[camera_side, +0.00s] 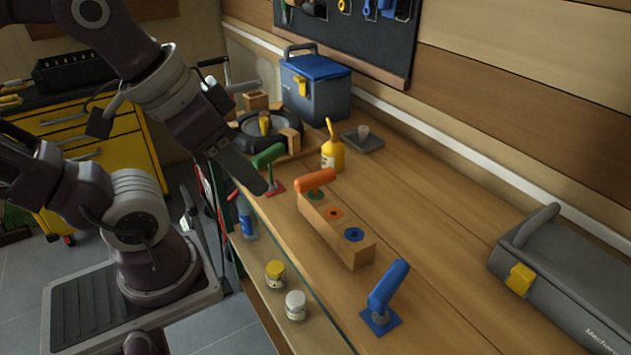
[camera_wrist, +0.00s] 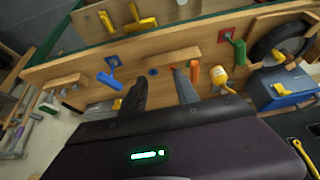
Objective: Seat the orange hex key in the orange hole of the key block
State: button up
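The wooden key block (camera_side: 343,246) stands on the bench with its holes on top. The orange-ringed hole (camera_side: 333,213) is in the middle and looks empty; the blue-ringed hole (camera_side: 353,234) is at the near end. The orange hex key (camera_side: 315,181) has its handle over the green-ringed end of the block, shaft hidden; I cannot tell whether it is in that hole. It also shows in the wrist view (camera_wrist: 194,73), just right of my right finger. My gripper (camera_wrist: 160,76) is open and empty, fingers apart, left of the block in the side view (camera_side: 262,186).
A green key (camera_side: 268,156) stands on a red plate beyond the block. A blue key (camera_side: 388,286) stands on a blue plate at the near end. A yellow bottle (camera_side: 332,155), toolboxes (camera_side: 318,92) and a grey case (camera_side: 565,270) stand around. The bench's right-middle is clear.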

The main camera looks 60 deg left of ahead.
jog(key=o, duration=1)
jog(key=w+n, duration=0.1)
jog(key=w+a+n+g, duration=0.1)
jog(key=w+n, duration=0.3)
jog(key=shift+a+f+g, duration=0.15)
jog(key=shift+a+g, duration=0.1)
jog(key=shift+g, duration=0.05)
jog(key=o, duration=0.4)
jog(key=w+a+f+n+g, duration=0.2)
jog(key=w+a+f+n, duration=0.1)
jog(key=w+n, duration=0.4)
jog(key=shift+w+a+f, duration=0.15)
jog(key=shift+a+f, duration=0.1)
jog(key=shift+a, duration=0.05)
jog(key=n+g, duration=0.2)
jog(key=n, duration=0.4)
send_over(316, 187)
jog(key=a, duration=0.1)
jog(key=f, duration=0.5)
jog(key=shift+w+a+f, duration=0.1)
jog(key=shift+w+f, duration=0.2)
jog(key=shift+f, duration=0.05)
notch_tip(316, 187, down, 7)
jog(key=shift+f, duration=0.15)
jog(key=c, duration=1.5)
jog(key=shift+w+r, duration=0.1)
jog(key=shift+r, duration=0.1)
